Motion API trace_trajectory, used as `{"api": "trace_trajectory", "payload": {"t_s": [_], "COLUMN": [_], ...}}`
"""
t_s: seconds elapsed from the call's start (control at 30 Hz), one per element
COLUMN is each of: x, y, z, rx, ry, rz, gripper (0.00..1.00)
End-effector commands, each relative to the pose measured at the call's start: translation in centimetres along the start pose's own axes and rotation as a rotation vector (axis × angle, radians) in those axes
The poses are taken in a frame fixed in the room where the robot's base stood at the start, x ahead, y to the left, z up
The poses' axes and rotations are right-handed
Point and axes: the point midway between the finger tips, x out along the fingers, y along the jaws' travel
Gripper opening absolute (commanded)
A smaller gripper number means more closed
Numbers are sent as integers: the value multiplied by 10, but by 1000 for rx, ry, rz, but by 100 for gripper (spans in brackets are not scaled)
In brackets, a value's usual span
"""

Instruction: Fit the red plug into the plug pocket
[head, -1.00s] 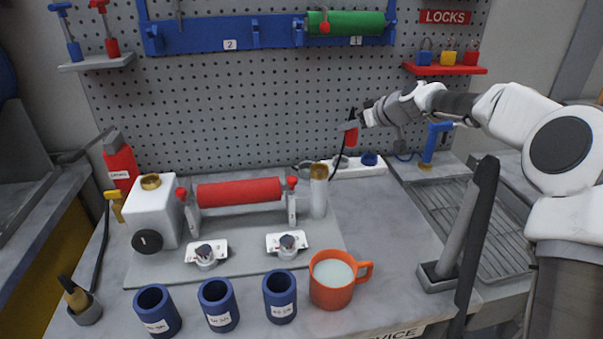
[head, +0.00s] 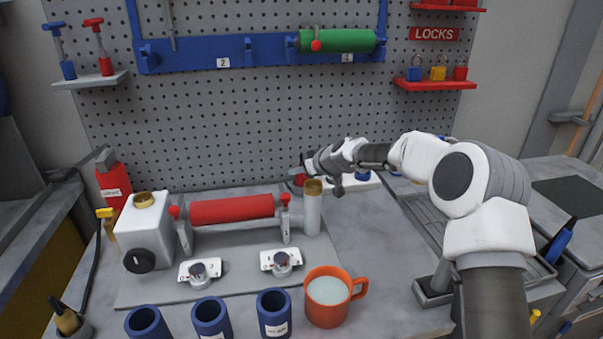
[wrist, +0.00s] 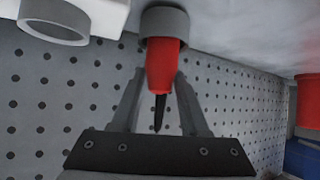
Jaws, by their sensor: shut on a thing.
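The red plug (wrist: 162,65) is held between the two fingers of my gripper (wrist: 160,115), with its dark cord end toward the palm. Its front end meets a grey round collar (wrist: 165,22), which looks like the plug pocket. The plug's tip is hidden by the collar's rim, and I cannot tell how deep it sits. In the head view my gripper (head: 308,163) is low behind the brass-topped post, with a bit of the red plug (head: 299,179) showing.
A white block with another grey ring (wrist: 52,20) is close beside the plug. The brass-topped post (head: 313,210) and red roller (head: 232,208) stand in front. The pegboard (head: 215,130) is close behind. An orange mug (head: 328,298) and blue cups (head: 273,312) stand in front.

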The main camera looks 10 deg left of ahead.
Motion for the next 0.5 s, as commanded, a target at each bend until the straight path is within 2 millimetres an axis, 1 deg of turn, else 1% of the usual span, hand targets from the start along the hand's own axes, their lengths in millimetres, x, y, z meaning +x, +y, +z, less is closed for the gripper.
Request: {"api": "trace_trajectory", "payload": {"t_s": [0.03, 0.07, 0.27, 0.47, 0.5], "x": [4, 5, 5, 8, 6], "y": [0, 0, 0, 0, 0], "z": [6, 7, 6, 10, 9], "rx": [2, 2, 0, -1, -1], "ry": [0, 1, 2, 2, 1], "rz": [-1, 0, 1, 0, 0], "gripper": [0, 0, 0, 0, 51]}}
